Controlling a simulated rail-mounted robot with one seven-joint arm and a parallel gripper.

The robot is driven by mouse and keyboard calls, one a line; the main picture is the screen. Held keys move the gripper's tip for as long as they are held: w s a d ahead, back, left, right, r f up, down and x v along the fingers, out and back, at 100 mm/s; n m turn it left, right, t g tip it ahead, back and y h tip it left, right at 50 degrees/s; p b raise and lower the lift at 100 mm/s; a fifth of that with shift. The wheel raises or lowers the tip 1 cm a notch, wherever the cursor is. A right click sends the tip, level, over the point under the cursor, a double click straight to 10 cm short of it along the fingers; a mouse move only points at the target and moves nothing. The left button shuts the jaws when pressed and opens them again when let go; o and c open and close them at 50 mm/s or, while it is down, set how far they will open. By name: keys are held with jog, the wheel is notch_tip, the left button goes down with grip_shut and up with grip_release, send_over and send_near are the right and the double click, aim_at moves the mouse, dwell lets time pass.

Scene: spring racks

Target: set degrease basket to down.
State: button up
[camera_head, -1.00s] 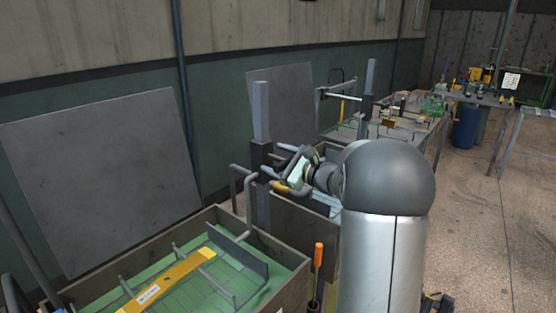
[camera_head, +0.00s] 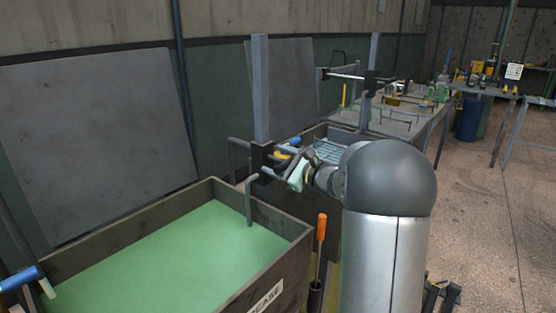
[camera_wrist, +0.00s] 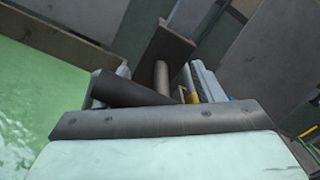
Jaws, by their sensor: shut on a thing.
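The degrease tank (camera_head: 292,248), a dark open box with a partly visible label, stands at the lower left of the head view. Its green liquid (camera_head: 160,250) looks smooth and opaque. The basket is hidden; only its bent grey hanger rod (camera_head: 250,203) shows, running down into the tank. The rod joins a black slide block (camera_head: 262,158) on an upright grey post (camera_head: 260,90). My gripper (camera_head: 288,166) is shut on the slide's handle, beside the post at the tank's far right corner. In the wrist view, dark bars (camera_wrist: 130,92) lie in front of my gripper.
An orange-handled tool (camera_head: 321,228) stands upright at the tank's right side. Another tank with a wire basket (camera_head: 328,152) and its own post (camera_head: 372,80) stand behind. A blue-handled tool (camera_head: 22,278) is at the left edge. Open floor (camera_head: 490,220) lies right.

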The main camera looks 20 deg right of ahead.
notch_tip(320, 180, down, 5)
jog(key=shift+r+b, duration=0.1)
jog(key=shift+b, duration=1.15)
jog(key=o, duration=1.2)
jog(key=shift+s, duration=0.1)
jog(key=shift+d, duration=0.15)
jog(key=v, duration=1.7)
jog(key=shift+s+r, duration=0.15)
jog(key=shift+r, duration=0.1)
